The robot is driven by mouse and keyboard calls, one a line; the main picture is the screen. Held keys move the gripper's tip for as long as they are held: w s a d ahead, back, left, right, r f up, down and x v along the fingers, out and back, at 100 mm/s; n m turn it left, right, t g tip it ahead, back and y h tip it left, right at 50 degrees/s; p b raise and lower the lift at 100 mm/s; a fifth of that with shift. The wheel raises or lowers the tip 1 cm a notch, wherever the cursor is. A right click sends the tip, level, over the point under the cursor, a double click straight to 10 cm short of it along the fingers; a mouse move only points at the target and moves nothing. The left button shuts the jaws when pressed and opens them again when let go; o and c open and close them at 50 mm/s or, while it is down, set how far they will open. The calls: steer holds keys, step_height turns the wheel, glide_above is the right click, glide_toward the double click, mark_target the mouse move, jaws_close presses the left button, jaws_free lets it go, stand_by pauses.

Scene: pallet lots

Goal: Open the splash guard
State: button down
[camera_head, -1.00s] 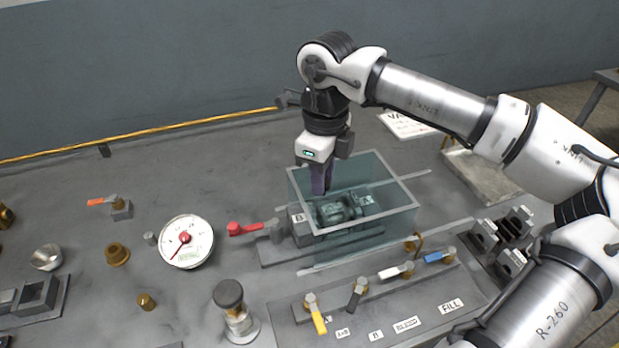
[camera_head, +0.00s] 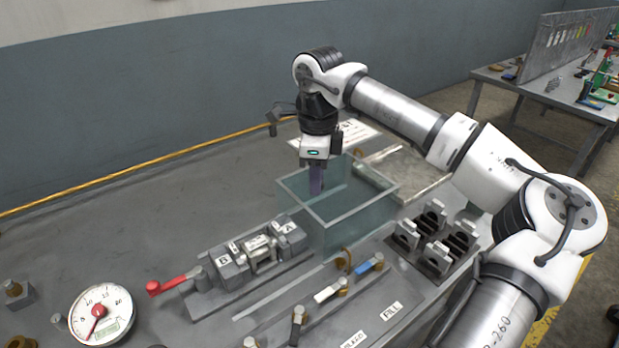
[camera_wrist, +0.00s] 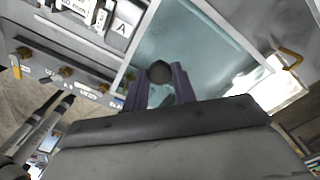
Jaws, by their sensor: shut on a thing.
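The splash guard (camera_head: 352,222) is a clear, open-topped, bluish glass box with a pale rim. It stands to the right of the grey block (camera_head: 232,270) marked A and B, which is uncovered. My gripper (camera_head: 316,190) points down at the guard's far left part. In the wrist view the fingers of my gripper (camera_wrist: 158,92) are closed around a dark round knob (camera_wrist: 160,72), with the guard's glass (camera_wrist: 195,40) behind it. The guard's lower edge is partly hidden by the fixtures in front.
A red lever (camera_head: 168,285) sticks out left of the block. A dial gauge (camera_head: 100,313) is at lower left. A panel with small levers, including a blue one (camera_head: 369,264), lies in front. Dark clamp-like holders (camera_head: 436,240) stand right of the guard.

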steer(key=c, duration=1.1)
jaws_free()
step_height(320, 180, up, 14)
steer(key=shift+f+b, duration=0.1)
steer(key=shift+b, duration=0.45)
